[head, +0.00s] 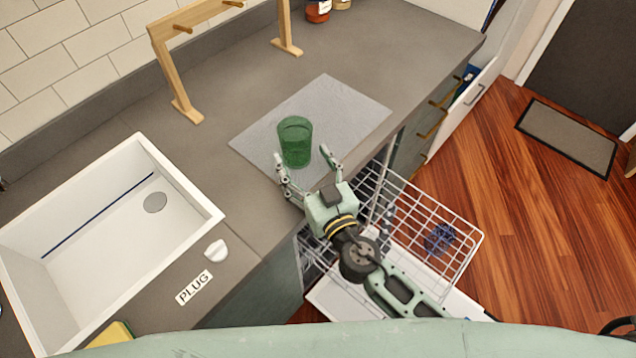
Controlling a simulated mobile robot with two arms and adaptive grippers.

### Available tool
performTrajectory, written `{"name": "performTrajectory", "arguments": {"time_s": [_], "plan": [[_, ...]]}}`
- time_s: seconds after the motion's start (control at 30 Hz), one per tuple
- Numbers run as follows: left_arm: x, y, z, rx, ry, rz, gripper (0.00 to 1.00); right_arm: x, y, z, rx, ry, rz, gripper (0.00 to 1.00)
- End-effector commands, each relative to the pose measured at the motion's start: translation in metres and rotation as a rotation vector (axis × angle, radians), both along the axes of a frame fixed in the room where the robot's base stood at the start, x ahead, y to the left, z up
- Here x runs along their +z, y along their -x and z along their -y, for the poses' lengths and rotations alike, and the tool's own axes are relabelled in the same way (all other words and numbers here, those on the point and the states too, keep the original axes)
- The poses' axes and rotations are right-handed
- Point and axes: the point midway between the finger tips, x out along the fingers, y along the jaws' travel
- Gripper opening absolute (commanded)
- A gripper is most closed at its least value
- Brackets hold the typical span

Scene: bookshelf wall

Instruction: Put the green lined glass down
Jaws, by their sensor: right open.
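The green lined glass (295,142) stands upright on a light grey mat (345,110) on the counter, right of the sink. My right gripper (302,164) is open just in front of the glass, with its fingers spread and pointing toward it. One finger is near the glass's lower left and the other is to its right. I cannot tell whether either finger touches the glass. My left gripper is not in view.
A white sink (100,240) is at the left, with a white plug (215,250) near its corner. A wooden rack (175,70) stands behind the mat. An open dishwasher rack (440,230) extends below the counter under my right arm. The mat's right side is clear.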

Motion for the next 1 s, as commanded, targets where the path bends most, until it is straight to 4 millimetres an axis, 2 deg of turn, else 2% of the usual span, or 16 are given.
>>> {"name": "performTrajectory", "arguments": {"time_s": [0.03,0.2,0.43,0.6,1.0], "plan": [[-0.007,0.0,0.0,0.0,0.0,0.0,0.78,-0.005,0.012,0.004,0.001,-0.002,-0.004,0.71],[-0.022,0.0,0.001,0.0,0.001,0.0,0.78,-0.006,0.048,0.019,0.0,-0.001,-0.003,0.71],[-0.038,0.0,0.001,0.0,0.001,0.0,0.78,-0.004,0.083,0.033,0.0,-0.001,-0.002,0.71],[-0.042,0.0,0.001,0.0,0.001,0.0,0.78,-0.001,0.094,0.038,0.0,0.0,0.001,0.71],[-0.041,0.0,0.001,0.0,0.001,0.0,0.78,0.0,0.095,0.038,0.0,0.0,0.001,0.71]]}}
